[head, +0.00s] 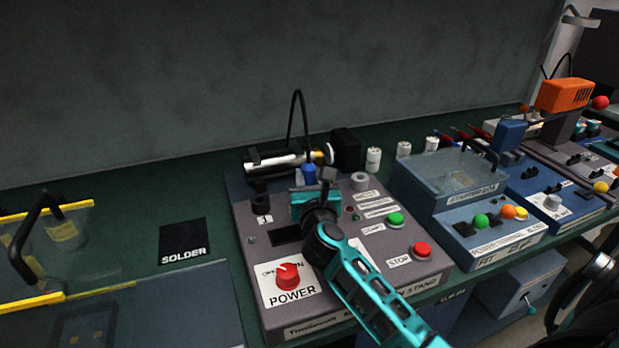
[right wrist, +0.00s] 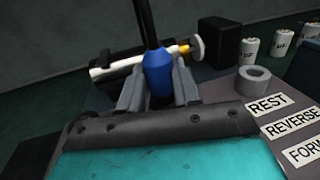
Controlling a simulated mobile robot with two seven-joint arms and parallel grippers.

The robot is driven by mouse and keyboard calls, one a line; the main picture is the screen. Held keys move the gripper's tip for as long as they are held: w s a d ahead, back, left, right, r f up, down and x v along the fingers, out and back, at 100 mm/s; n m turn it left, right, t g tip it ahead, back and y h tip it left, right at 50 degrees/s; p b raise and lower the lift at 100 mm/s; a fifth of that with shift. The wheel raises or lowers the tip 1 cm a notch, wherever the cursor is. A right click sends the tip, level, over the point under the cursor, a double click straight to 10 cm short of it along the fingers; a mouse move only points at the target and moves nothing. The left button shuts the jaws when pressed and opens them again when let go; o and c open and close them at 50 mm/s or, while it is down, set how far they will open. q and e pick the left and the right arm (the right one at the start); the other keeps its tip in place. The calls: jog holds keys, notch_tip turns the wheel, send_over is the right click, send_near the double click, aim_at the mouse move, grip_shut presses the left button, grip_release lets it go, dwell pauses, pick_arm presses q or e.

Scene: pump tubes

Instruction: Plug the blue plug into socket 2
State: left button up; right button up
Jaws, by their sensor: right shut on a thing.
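The blue plug (head: 309,174) is upright between the fingers of my right gripper (head: 310,188), over the back part of the grey control box (head: 437,262). A black cable rises from its top. In the right wrist view, the blue plug (right wrist: 158,74) sits between both fingers, which are shut on it. Its lower end is hidden by the gripper. A dark socket (head: 261,201) with a label 1 is at the box's back left. A grey ring-shaped socket (head: 360,181) is at the back right. Socket 2 cannot be made out. My left gripper is not in view.
A white cylinder pump (head: 275,163) and a black block (head: 346,149) stand behind the plug. The box carries a red power knob (head: 288,277), a green button (head: 396,219) and a red stop button (head: 422,251). A blue device (head: 455,195) stands to the right.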

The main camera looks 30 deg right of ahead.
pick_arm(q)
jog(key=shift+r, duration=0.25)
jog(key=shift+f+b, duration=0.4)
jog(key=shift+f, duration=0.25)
pick_arm(e)
jog(key=shift+f, duration=0.75)
